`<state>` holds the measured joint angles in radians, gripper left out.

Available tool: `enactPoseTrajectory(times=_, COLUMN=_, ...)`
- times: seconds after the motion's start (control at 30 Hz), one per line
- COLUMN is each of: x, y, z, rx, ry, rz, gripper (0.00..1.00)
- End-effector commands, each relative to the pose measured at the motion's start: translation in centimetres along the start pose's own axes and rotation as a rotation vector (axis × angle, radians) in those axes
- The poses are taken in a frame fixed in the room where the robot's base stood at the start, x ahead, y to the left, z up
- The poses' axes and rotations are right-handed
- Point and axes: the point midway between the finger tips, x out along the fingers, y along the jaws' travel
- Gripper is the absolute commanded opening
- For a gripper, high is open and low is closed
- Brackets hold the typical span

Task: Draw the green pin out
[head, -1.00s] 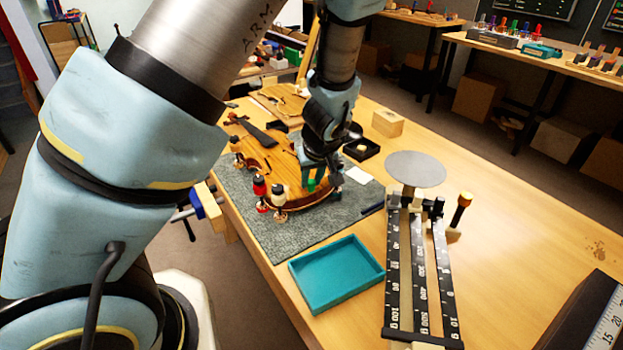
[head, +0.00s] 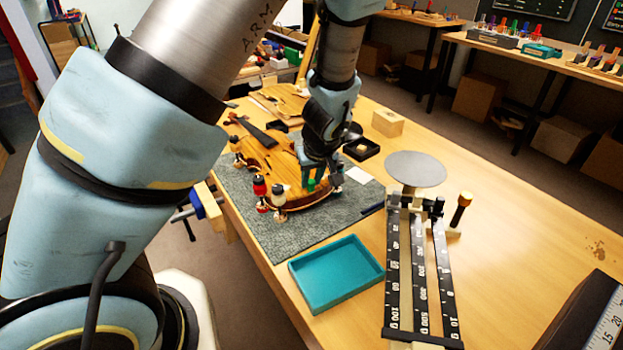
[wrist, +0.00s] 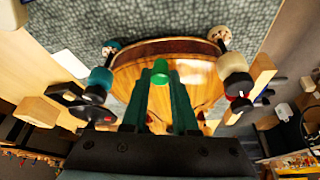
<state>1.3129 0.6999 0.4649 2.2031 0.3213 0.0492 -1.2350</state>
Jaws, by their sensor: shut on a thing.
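The green pin (wrist: 160,71) shows in the wrist view between the tips of my gripper's two teal fingers. My gripper (wrist: 160,86) is shut on it. In the head view my gripper (head: 313,178) is low over the near end of the violin body (head: 290,178), and a bit of the green pin (head: 311,185) shows below the fingers. The violin body (wrist: 200,76) lies under the pin in the wrist view. Whether the pin's lower end is still in the violin is hidden.
Clamps with red, white and dark knobs (head: 260,187) stand at the violin's edge. A grey mat (head: 290,238) lies beneath. An empty teal tray (head: 336,275) and a balance scale (head: 415,170) are nearer. The bench's right side is mostly clear.

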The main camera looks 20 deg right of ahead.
Motion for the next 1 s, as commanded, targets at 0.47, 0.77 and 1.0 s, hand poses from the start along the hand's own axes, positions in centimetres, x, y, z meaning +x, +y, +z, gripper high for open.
enactPoseTrajectory(times=0.47, x=-0.24, y=0.01, z=-0.11, rx=0.000, ry=0.000, rz=0.000, gripper=0.00)
enactPoseTrajectory(times=0.77, x=-0.67, y=0.05, z=-0.36, rx=-0.001, ry=0.002, rz=0.002, gripper=0.00)
enactPoseTrajectory(times=1.0, x=-0.97, y=0.08, z=-0.55, rx=-0.002, ry=0.003, rz=0.003, gripper=0.00)
